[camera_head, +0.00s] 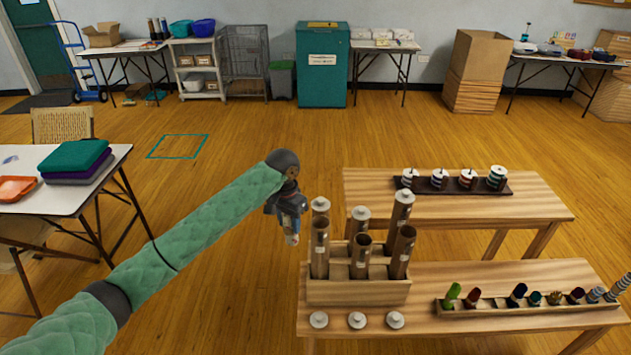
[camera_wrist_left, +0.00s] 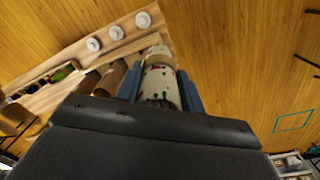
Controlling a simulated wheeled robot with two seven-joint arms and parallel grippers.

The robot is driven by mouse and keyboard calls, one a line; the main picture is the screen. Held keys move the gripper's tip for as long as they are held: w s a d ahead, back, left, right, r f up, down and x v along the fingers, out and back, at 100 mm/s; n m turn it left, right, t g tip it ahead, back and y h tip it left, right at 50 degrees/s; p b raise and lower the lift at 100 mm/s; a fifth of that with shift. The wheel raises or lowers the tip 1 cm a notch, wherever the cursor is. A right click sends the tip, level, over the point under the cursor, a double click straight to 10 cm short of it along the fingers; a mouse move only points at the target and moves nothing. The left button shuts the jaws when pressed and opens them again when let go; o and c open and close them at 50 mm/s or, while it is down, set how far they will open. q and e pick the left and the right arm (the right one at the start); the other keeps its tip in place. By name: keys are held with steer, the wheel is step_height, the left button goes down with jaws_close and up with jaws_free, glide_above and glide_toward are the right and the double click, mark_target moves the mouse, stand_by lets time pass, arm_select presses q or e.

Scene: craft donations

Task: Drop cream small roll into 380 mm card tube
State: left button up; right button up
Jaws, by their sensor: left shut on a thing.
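My left gripper (camera_head: 290,222) hangs fingers down, left of the tube rack, and is shut on the cream small roll (camera_head: 292,239). In the left wrist view the roll (camera_wrist_left: 160,84) is cream with dark red and green spots, between two blue fingers. A wooden rack (camera_head: 358,292) holds open brown card tubes in front: left (camera_head: 320,252), a shorter middle one (camera_head: 361,260) and right (camera_head: 402,255). White-capped tubes (camera_head: 403,208) stand behind them. I cannot tell which tube is 380 mm. The roll is apart from the tubes. My right gripper is not in view.
Several white caps (camera_head: 356,320) lie on the table (camera_head: 430,335) before the rack. A wooden holder (camera_head: 530,304) of coloured rolls lies to the right. A rear table (camera_head: 540,205) bears a dark tray of spools (camera_head: 453,186). Open floor lies left of the rack.

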arm_select(q)
steer(key=w+d+r+m+p, duration=0.2)
steer(key=w+d+r+m, duration=0.35)
steer(key=w+d, duration=0.3)
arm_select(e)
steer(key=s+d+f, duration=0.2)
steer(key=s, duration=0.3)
arm_select(q)
step_height(320, 180, down, 8)
steer(key=b, duration=0.3)
steer(key=shift+d+r+b, duration=0.15)
steer(key=shift+d+b, duration=0.05)
steer(key=shift+b, duration=0.1)
steer(key=o, duration=1)
steer(key=shift+s+n, duration=0.1)
steer(key=shift+n, duration=0.15)
steer(key=shift+r+b, duration=1.5)
steer(key=shift+r, duration=2.4)
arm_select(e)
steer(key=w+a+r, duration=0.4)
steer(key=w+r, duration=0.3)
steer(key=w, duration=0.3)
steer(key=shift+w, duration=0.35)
